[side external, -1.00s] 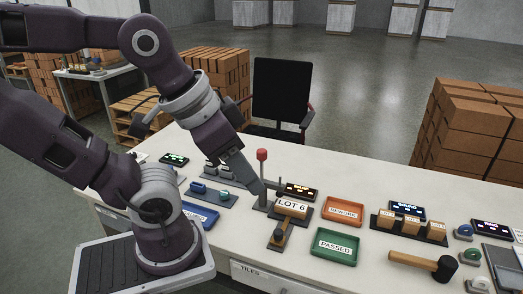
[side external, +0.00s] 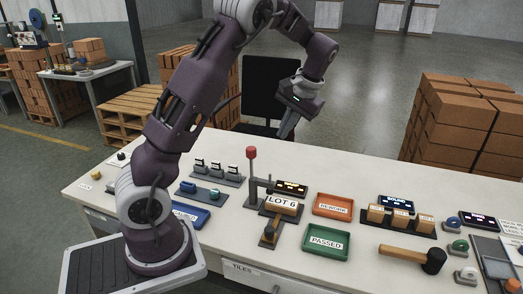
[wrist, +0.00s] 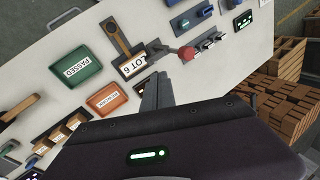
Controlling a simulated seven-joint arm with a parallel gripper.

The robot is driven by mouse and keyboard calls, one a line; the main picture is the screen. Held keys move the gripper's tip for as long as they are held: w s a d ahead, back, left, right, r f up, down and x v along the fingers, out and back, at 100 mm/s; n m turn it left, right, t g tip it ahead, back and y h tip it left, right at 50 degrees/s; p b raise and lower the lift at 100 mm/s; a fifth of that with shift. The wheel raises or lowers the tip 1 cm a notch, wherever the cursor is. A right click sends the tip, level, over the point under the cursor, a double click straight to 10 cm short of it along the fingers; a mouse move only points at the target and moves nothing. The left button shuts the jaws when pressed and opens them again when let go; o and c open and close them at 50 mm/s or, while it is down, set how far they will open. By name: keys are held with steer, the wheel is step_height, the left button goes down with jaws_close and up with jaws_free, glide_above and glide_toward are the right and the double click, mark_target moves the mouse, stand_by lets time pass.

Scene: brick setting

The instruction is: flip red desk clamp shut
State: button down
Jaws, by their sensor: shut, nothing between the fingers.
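The desk clamp stands behind and left of the LOT 6 block (side external: 281,206). Its lever stands upright with a red knob (side external: 251,153) on top. A short grey bar (side external: 264,186) reaches from the clamp toward the block; I cannot tell whether it touches the block. My gripper (side external: 287,128) is shut and empty, raised above the back of the desk, right of the knob and apart from it. In the wrist view the shut fingers (wrist: 155,92) point toward the desk, with the red knob (wrist: 187,54) beyond them to the right and the block (wrist: 133,66) beyond to the left.
An orange REWORK tray (side external: 332,205) and a green PASSED tray (side external: 326,241) lie right of the block. A mallet (side external: 412,257) lies farther right. Small clamps (side external: 217,171) and a blue tray (side external: 189,216) are to the left. A black chair (side external: 272,90) stands behind the desk.

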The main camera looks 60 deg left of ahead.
glide_above(251, 163)
steer(key=w+d, duration=0.2)
steer(key=d, duration=0.1)
step_height(251, 163, down, 9)
steer(key=shift+w+f, duration=0.15)
